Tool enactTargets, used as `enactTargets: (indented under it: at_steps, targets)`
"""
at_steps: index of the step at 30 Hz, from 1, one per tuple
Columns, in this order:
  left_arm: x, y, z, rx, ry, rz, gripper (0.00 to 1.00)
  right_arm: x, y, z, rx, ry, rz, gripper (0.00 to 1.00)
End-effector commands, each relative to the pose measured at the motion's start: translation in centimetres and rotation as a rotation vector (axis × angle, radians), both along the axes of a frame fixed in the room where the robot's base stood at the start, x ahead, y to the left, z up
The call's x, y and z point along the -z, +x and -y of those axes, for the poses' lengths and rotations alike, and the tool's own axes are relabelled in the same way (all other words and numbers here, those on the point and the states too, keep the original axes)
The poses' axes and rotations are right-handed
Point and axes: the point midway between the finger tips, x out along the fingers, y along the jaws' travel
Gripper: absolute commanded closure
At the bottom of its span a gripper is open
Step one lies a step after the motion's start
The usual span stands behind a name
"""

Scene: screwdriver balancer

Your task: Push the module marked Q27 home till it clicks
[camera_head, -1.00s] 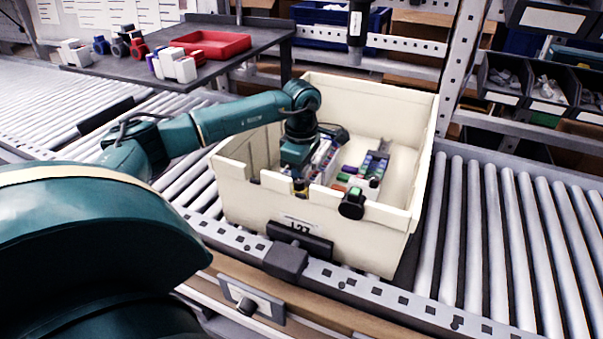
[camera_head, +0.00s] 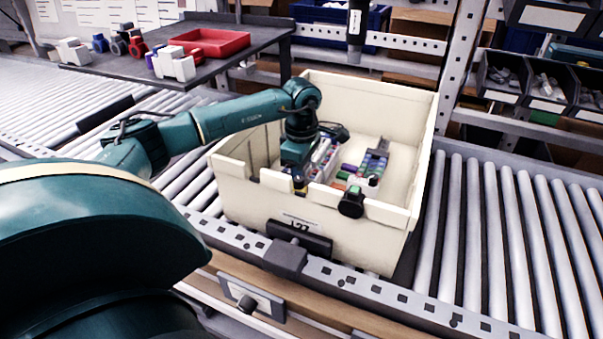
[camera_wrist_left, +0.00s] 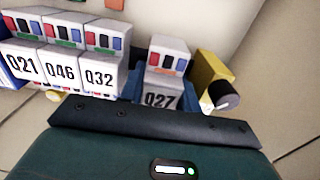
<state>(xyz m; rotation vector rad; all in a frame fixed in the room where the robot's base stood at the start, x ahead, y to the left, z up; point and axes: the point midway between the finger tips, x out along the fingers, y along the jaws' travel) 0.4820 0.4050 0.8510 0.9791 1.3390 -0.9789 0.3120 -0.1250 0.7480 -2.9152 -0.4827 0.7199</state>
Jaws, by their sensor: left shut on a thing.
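The module marked Q27 (camera_wrist_left: 160,97) is white with coloured blocks on top. In the left wrist view it sits on a blue rail, apart to the right of the modules Q21 (camera_wrist_left: 22,66), Q46 (camera_wrist_left: 60,72) and Q32 (camera_wrist_left: 100,78). My left gripper (camera_head: 297,180) reaches down into the cream crate (camera_head: 255,210). Its dark edge lies right against the lower front of Q27, and it is shut on that module. My right gripper is not in view.
A yellow block with a black knob (camera_wrist_left: 222,98) stands close right of Q27. Crate walls surround the work. More coloured parts (camera_head: 358,180) lie to the right inside. A dark tool (camera_head: 356,22) hangs above the crate's back. A table with a red tray (camera_head: 210,43) is behind left.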

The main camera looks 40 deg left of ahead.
Motion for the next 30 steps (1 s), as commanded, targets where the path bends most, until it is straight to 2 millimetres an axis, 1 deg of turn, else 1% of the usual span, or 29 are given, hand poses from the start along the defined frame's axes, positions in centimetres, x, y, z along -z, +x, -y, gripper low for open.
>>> enactTargets:
  at_steps: [16, 30]
  targets:
    - [0.87, 0.01, 0.00, 0.000, 0.000, 0.000, 0.95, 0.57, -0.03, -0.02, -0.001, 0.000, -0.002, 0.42]
    - [0.86, 0.01, 0.01, 0.000, -0.001, 0.001, 0.95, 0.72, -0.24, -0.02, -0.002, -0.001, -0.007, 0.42]
